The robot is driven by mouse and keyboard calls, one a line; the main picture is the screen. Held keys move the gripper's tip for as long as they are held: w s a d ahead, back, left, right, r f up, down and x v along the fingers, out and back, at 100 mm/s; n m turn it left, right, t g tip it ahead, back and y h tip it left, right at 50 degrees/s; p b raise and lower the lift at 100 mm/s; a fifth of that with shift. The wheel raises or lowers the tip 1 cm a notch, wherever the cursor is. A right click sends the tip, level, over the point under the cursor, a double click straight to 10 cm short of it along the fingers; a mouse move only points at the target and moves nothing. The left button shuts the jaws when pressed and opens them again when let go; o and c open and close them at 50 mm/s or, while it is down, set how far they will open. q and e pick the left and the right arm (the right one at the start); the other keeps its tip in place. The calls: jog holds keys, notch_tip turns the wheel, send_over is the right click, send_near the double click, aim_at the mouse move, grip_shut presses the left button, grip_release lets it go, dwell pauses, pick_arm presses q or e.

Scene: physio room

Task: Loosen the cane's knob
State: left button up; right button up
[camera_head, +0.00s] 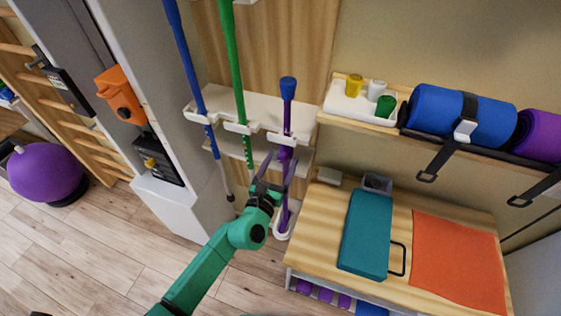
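A purple cane (287,118) with a blue top (288,85) stands nearly upright in the rack, its foot in a white cup-like base. A purple collar or knob (285,154) shows on its shaft just below the rack's clip. My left gripper (278,164) is at the shaft just below this collar, its two fingers spread apart. I cannot tell whether a finger touches the cane. A blue cane (187,60) and a green cane (233,65) stand to its left. My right gripper is out of view.
The white rack (216,101) holds the canes against a wooden panel. A wooden bench (317,236) on the right bears a teal pad (366,234) and an orange mat (458,259). A shelf above holds a blue roll (440,108). The floor at left is clear before a purple ball (45,172).

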pick_arm(q)
grip_shut()
jog(key=shift+f+n+b, duration=0.25)
jog(key=shift+n+b, duration=0.75)
jog(key=shift+b, duration=0.05)
jog(key=shift+r+n, duration=0.2)
jog(key=shift+n, duration=0.3)
jog(key=shift+o, duration=0.3)
grip_release()
jog(key=b+v, duration=0.3)
jog(key=v, duration=1.1)
jog(key=shift+s+b, duration=0.3)
jog(key=shift+b, duration=0.05)
jog(key=shift+a+r, duration=0.1)
